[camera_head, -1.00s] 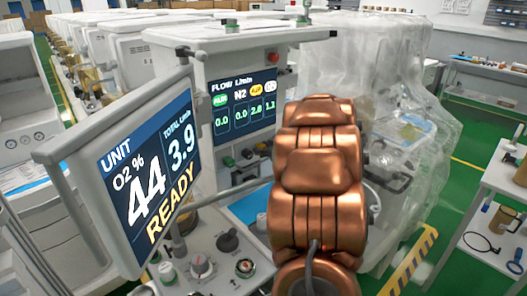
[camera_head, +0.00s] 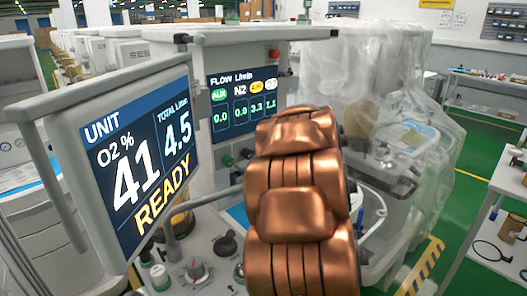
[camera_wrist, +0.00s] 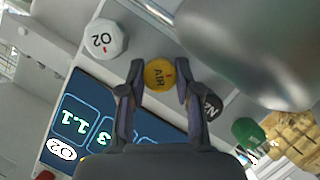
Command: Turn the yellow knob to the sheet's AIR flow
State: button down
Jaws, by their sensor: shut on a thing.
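In the wrist view, the yellow AIR knob (camera_wrist: 159,74) sits between the two fingertips of my gripper (camera_wrist: 160,82), which is shut on it. The lettering on the knob is tilted. My copper-coloured arm hides the knob in the head view. The flow display (camera_head: 242,101) shows 0.0, 0.0, a yellow-labelled figure that looks like 3.3, and 1.1. The larger monitor (camera_head: 140,160) reads O2 41 %, total 4.5 L/min and READY. I cannot make out a sheet with a target flow.
A white O2 knob (camera_wrist: 106,39) and a black N2 knob (camera_wrist: 210,104) flank the yellow one closely. A green knob (camera_wrist: 248,132) lies farther right. A plastic-covered machine (camera_head: 395,130) stands right of my arm. A white side table (camera_head: 500,235) is at far right.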

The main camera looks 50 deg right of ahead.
jog(key=c, duration=1.1)
grip_release()
jog(key=v, duration=1.2)
jog(key=shift+r, duration=0.1)
